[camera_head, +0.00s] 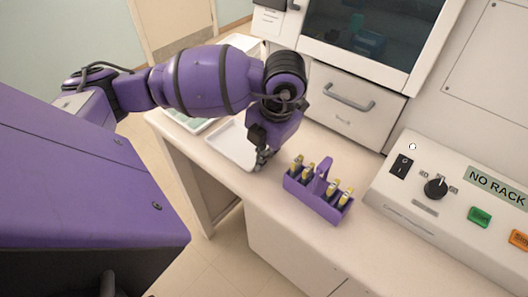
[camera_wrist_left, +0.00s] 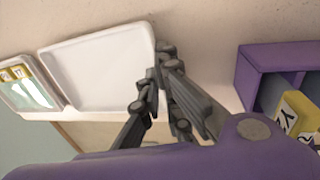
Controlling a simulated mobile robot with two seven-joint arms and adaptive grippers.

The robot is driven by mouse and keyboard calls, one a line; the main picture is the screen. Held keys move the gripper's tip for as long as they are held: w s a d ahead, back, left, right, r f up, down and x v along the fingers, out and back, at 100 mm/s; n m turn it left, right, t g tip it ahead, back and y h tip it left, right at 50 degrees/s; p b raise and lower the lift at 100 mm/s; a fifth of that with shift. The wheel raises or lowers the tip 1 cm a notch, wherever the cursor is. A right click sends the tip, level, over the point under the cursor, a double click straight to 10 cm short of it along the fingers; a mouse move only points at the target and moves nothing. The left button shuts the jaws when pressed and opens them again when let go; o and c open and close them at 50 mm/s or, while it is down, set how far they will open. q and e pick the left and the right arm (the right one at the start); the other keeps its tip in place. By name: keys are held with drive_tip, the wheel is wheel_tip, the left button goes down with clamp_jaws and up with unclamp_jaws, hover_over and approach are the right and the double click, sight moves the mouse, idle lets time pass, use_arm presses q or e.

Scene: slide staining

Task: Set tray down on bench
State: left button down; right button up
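The white tray (camera_head: 232,147) is empty and shallow. It lies flat at the bench top (camera_head: 285,225), left of the purple carrier; I cannot tell whether its whole underside touches. It fills the upper left of the left wrist view (camera_wrist_left: 100,68). My left gripper (camera_head: 262,160) points down at the tray's right edge. In the left wrist view its fingers (camera_wrist_left: 158,68) are close together at that rim, one over the tray side and one outside, and look shut on it. The fingers hide part of the rim. My right gripper is out of view.
A purple carrier (camera_head: 322,198) with a handle holds several yellow-topped items close to the right of my gripper. Another tray with a pale green inside (camera_head: 192,122) lies left of the white tray. A drawered machine (camera_head: 350,105) and a control panel (camera_head: 450,200) stand behind and right.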

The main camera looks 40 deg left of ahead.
use_arm(q)
drive_tip(key=c, duration=2)
unclamp_jaws()
drive_tip(key=r, duration=0.4)
drive_tip(key=d+r, duration=0.1)
drive_tip(key=r, duration=0.3)
drive_tip(key=d+r, duration=0.1)
drive_tip(key=r, duration=0.3)
drive_tip(key=shift+s+d+p, duration=0.1)
drive_tip(key=shift+d+p, duration=0.05)
drive_tip(key=shift+p, duration=0.2)
